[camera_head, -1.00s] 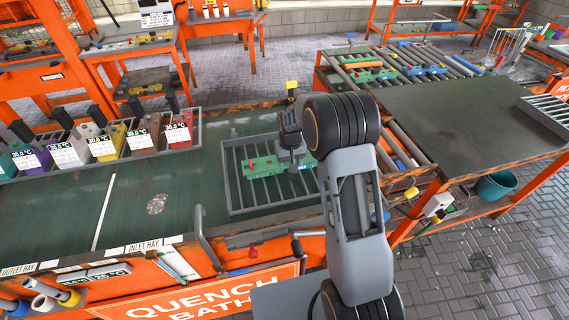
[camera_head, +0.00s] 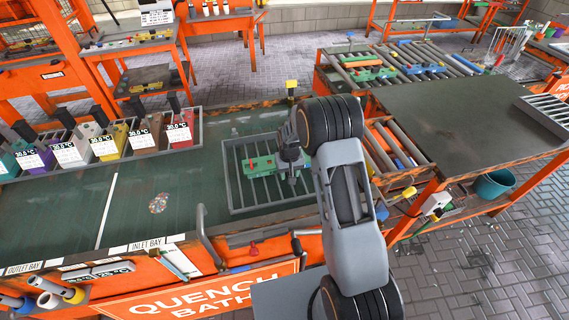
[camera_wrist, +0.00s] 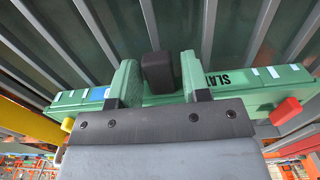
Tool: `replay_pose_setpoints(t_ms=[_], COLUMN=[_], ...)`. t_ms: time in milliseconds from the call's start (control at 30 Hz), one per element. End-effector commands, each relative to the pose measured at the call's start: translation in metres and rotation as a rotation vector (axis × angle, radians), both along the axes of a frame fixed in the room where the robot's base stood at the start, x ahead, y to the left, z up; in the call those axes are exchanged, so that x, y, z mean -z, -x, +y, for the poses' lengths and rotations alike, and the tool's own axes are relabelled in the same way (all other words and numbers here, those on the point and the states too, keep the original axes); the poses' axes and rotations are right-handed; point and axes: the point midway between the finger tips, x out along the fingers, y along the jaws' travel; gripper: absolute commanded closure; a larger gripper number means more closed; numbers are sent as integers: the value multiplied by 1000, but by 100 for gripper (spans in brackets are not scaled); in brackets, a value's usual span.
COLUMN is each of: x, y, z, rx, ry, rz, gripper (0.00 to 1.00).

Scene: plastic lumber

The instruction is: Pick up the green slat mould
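The green slat mould (camera_head: 262,165) lies on a grey slatted rack (camera_head: 232,185) at the inlet end of the quench bath. In the wrist view the mould (camera_wrist: 245,82) spans the picture, with part of the word SLAT, a yellow knob at the left and a red block at the right. My gripper (camera_head: 292,172) is down over the mould's right part in the head view. In the wrist view it looks open, its sides apart around the dark block.
Several coloured moulds with black handles and temperature tags stand in a rack (camera_head: 170,150) at the left. A handrail (camera_head: 205,240) rises at the front edge. A roller table (camera_head: 395,150) and a dark tabletop (camera_head: 470,110) lie to the right.

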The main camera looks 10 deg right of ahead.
Motion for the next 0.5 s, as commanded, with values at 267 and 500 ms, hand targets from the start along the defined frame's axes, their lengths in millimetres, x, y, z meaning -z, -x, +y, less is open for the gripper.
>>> replay_pose_setpoints(t_ms=[267, 500], x=[0, 0], y=[0, 0], z=[0, 0], rx=[0, 0], ry=[0, 0], rz=[0, 0], gripper=[84, 100])
